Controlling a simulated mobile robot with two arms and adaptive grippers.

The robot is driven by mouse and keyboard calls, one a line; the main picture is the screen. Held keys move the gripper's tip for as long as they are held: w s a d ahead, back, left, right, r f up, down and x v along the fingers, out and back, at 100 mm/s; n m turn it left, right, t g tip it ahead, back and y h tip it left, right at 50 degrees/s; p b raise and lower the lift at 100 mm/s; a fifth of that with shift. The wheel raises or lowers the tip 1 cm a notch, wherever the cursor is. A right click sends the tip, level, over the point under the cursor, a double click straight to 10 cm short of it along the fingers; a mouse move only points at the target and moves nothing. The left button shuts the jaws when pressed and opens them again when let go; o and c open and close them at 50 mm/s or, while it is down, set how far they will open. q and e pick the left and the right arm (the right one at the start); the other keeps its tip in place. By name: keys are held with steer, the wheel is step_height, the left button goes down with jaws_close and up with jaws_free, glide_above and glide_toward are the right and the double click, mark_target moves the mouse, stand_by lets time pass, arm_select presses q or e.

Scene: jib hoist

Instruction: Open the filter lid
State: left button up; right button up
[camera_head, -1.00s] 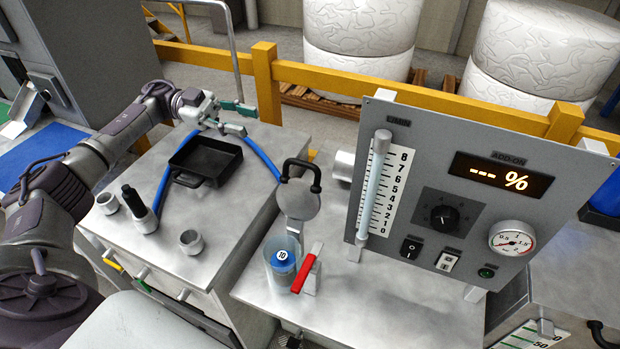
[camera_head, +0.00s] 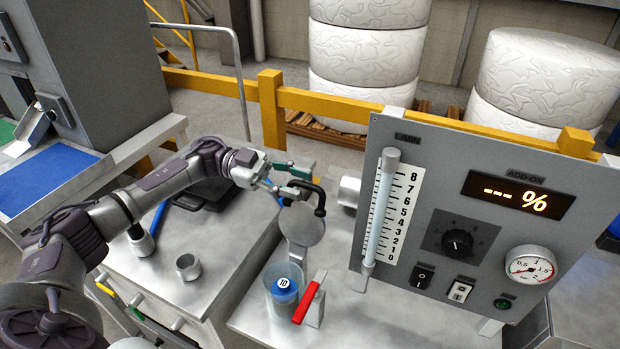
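The filter lid (camera_head: 302,229) is a round grey disc with a black bent handle (camera_head: 320,198) at its top. It stands raised behind a clear cylinder (camera_head: 284,297) that has a blue part marked 10 inside. My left gripper (camera_head: 305,177) is open, its green-tipped fingers at the top of the lid, close to the black handle. I cannot tell whether a finger touches the handle. My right gripper is not in view.
A red lever (camera_head: 305,304) stands right beside the cylinder. The control panel (camera_head: 400,290) rises to the right. A black tray (camera_head: 188,201), partly hidden by my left arm, and a metal cup (camera_head: 189,267) are on the left cabinet.

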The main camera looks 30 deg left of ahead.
mark_target(308, 184)
arm_select(q)
steer(key=shift+w+d+p, duration=0.1)
steer(key=shift+d+p, duration=0.25)
steer(key=shift+d, duration=1.3)
steer(key=c, duration=0.5)
jaws_close()
steer(key=shift+a+r, duration=0.1)
